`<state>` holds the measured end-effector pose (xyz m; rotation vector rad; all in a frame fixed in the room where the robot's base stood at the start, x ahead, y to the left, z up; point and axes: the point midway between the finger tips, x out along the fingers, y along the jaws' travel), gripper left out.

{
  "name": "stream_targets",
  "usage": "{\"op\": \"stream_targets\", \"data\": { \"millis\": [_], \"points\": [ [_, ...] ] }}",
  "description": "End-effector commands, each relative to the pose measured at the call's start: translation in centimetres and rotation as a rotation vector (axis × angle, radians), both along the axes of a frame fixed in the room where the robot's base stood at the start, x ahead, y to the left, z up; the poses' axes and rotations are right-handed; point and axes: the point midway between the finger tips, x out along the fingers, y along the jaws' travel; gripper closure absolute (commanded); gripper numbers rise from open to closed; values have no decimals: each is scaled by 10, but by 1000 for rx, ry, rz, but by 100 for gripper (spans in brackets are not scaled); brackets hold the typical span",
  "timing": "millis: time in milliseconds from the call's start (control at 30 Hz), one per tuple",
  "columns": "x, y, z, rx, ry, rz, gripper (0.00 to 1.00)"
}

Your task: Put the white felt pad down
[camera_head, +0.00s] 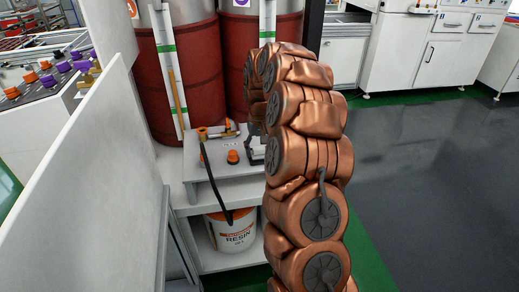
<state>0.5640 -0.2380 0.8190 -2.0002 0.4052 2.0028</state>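My copper arm rises through the middle of the view and bends down on its far side. My gripper (256,150) is a dark shape low over the white bench top (208,163), mostly hidden behind my arm. Whether its fingers are open or shut does not show. I cannot make out the white felt pad; it may be hidden by my arm or blend with the white surfaces.
An orange cap-like piece (233,157) and an orange-handled tool (215,132) with a black hose lie on the bench. A resin bucket (232,230) stands on the shelf below. Red drums (190,85) stand behind. A white panel (100,190) borders the left. Open floor (430,160) lies right.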

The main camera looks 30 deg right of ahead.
Motion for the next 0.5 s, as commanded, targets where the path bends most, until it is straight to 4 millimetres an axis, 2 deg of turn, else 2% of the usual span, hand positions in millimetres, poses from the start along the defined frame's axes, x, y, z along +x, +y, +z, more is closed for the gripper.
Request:
{"op": "stream_targets", "data": {
  "millis": [333, 500],
  "points": [
    [0, 0, 2, 0, 0, 0, 29],
    [1, 0, 16, -2, -5, 0, 29]
  ]
}}
